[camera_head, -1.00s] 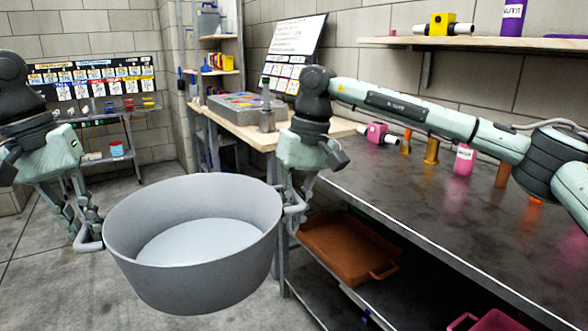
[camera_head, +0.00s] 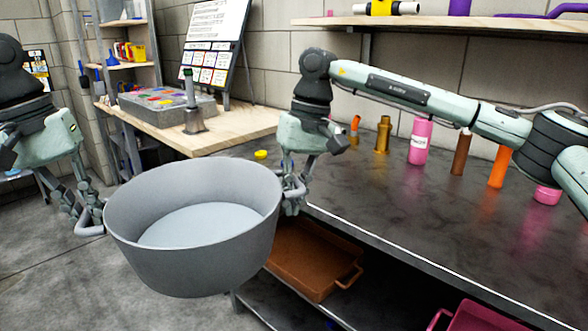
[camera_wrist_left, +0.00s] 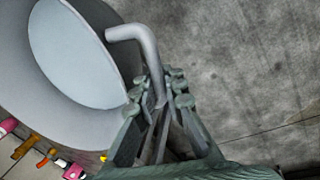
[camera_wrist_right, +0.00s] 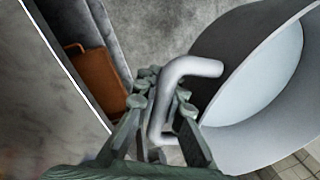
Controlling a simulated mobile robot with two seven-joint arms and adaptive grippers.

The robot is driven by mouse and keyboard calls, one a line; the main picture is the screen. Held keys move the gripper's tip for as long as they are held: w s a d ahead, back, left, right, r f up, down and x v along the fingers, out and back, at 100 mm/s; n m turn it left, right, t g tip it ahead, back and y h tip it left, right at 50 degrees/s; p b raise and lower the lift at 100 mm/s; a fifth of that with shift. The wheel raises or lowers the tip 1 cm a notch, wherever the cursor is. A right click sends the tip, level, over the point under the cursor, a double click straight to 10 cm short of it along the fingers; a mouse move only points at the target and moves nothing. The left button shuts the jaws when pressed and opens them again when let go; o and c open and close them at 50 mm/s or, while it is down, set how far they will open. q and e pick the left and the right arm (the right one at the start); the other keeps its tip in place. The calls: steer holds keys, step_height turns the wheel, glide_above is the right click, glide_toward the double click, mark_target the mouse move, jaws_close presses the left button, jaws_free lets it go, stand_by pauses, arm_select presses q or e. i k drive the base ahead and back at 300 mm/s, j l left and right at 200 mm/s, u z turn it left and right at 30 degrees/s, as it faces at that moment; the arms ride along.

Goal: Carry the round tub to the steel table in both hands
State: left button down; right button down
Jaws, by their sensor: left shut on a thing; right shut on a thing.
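The round grey tub (camera_head: 190,262) hangs level between my two arms in the head view, in front of the steel table (camera_head: 440,215). It looks empty, with a pale flat bottom. My left gripper (camera_head: 88,212) is shut on the tub's left handle; the left wrist view shows the fingers (camera_wrist_left: 158,98) around the bent grey bar. My right gripper (camera_head: 292,192) is shut on the other handle, and the right wrist view shows the fingers (camera_wrist_right: 163,95) around it. The tub's right side is beside the table's near left corner, apart from or touching it I cannot tell.
The steel tabletop holds a pink bottle (camera_head: 419,142), a brass bottle (camera_head: 383,135), brown and orange cylinders and a yellow lid (camera_head: 261,155). Its front part is clear. A brown tray (camera_head: 312,262) lies on the lower shelf. A wooden bench (camera_head: 235,130) stands behind.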

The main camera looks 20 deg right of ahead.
mark_target(409, 203)
steer(key=i+z, duration=0.15)
steer(key=z, duration=0.25)
steer(key=i+j+z, duration=0.15)
steer(key=z, duration=0.2)
steer(key=i+z, duration=0.6)
steer(key=z, duration=0.2)
